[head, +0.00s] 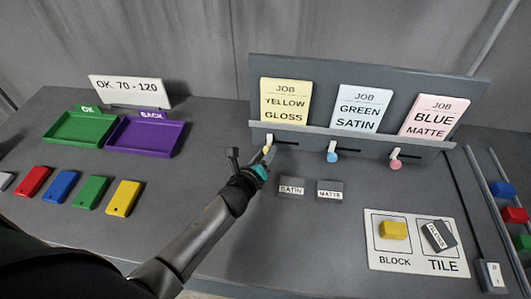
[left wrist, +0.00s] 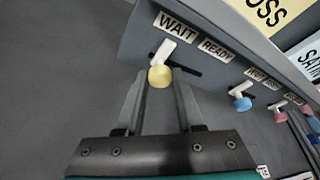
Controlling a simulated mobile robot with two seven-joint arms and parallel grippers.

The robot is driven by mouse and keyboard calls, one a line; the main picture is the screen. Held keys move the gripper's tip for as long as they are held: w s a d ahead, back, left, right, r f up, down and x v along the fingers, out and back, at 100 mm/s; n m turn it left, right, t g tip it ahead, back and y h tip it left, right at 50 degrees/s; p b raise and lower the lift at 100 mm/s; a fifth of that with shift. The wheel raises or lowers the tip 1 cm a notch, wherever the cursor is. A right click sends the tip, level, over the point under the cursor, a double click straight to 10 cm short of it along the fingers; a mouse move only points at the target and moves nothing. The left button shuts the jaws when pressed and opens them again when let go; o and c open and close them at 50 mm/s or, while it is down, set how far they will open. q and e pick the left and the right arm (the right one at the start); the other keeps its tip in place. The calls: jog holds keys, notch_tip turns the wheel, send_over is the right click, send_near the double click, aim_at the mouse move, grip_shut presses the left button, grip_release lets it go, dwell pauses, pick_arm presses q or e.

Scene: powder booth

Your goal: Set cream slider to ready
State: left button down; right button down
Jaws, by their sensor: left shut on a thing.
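The cream slider (left wrist: 159,75) has a pale yellow round knob on a white tab, in a dark slot on the grey panel front. In the left wrist view it sits at the left end of the slot, below the WAIT label (left wrist: 176,26). The READY label (left wrist: 215,50) is to its right, over the empty part of the slot. My left gripper (left wrist: 160,82) is shut on the knob, one finger on each side. In the head view the left gripper (head: 264,162) reaches the slider under the yellow gloss card (head: 286,101) and partly hides it. My right gripper is not in view.
Blue (head: 332,157) and pink (head: 396,164) sliders stand further right on the same panel. Satin (head: 291,188) and matte (head: 329,191) tiles lie on the table in front. Green (head: 80,129) and purple (head: 145,137) trays stand at the left.

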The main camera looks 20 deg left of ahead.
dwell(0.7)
pick_arm(q)
jog(key=d, duration=0.2)
jog(key=w+d+b, duration=0.1)
jog(key=d, duration=0.3)
jog(key=shift+w+d+f, duration=0.1)
jog(key=shift+w+d, duration=0.25)
jog(key=shift+w, duration=0.05)
jog(key=shift+d, duration=0.35)
jog(key=c, duration=0.5)
grip_release()
jog(key=shift+w+d, duration=0.1)
